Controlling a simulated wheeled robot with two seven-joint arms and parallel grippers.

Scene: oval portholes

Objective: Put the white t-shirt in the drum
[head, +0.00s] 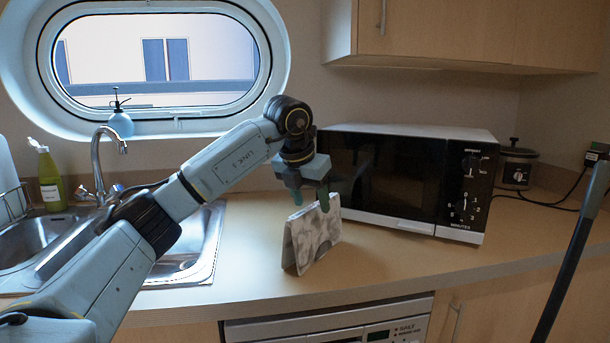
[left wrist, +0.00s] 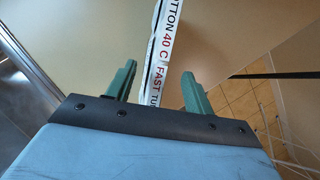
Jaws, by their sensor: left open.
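In the left wrist view a white strip with red and black lettering (left wrist: 165,55), apparently the item's edge, runs between the open fingers (left wrist: 158,88). I cannot tell whether the fingers touch it. The drum is not visible. My right gripper is not in view.
A white appliance front with a control panel (head: 330,326) sits under the counter (head: 400,262). A microwave (head: 405,180) stands behind the item, and a sink (head: 195,250) lies to the left. A dark pole (head: 572,270) rises at the right. The front right counter is clear.

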